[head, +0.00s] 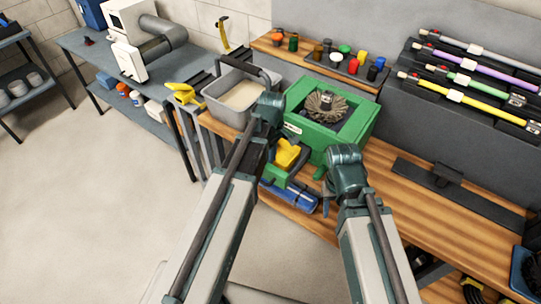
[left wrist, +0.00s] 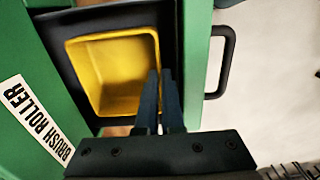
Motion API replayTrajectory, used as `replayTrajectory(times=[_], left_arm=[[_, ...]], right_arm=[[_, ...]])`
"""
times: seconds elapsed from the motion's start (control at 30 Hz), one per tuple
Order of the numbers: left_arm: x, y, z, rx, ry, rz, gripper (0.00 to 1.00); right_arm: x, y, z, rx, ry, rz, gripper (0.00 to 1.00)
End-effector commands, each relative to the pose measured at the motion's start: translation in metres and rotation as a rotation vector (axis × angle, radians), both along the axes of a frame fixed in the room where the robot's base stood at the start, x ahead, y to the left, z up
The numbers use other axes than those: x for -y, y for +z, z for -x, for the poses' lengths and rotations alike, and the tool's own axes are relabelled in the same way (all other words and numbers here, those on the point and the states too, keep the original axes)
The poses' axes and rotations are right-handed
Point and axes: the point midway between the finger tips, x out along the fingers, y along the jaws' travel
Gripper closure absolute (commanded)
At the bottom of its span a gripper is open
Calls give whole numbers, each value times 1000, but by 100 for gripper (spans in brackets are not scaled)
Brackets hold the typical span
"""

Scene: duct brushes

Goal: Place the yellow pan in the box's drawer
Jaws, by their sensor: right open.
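The green box (head: 352,128) stands on the wooden bench, and its drawer (left wrist: 197,70) is pulled out, with a black inside and a black handle. The yellow pan (head: 287,154) is at the open drawer. In the left wrist view the pan (left wrist: 110,75) lies within the drawer's outline, slightly turned; whether it touches the drawer floor is unclear. My left gripper (left wrist: 160,88) has its fingers close together around the pan's side wall. In the head view its fingers are hidden behind my arm. My right gripper (head: 328,203) is open and empty, right of the drawer.
A round brush (head: 326,103) sits in the box top. A grey bin (head: 232,98) stands left of the box. A blue object (head: 290,196) is beneath the drawer area. Coloured rods (head: 470,92) lie on the rack at right.

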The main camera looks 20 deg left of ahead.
Motion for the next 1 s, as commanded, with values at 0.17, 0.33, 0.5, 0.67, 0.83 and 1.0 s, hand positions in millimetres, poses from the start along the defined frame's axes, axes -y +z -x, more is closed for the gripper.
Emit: replayTrajectory(times=[0.17, 0.33, 0.5, 0.67, 0.83, 1.0], left_arm=[[0, 0, 0, 2, -1, 1, 100], [0, -3, 0, 2, -1, 1, 90], [0, -2, 0, 2, -1, 1, 83], [0, -2, 0, 2, -1, 1, 83], [0, 3, 0, 2, -1, 1, 83], [0, 17, 0, 2, -1, 2, 83]], right_arm=[[0, 0, 0, 0, 0, 0, 50], [0, -3, 0, 0, 0, 0, 50], [0, -2, 0, 0, 0, 0, 50], [0, -2, 0, 0, 0, 0, 50], [0, 3, 0, 0, 0, 0, 50], [0, 17, 0, 0, 0, 0, 50]])
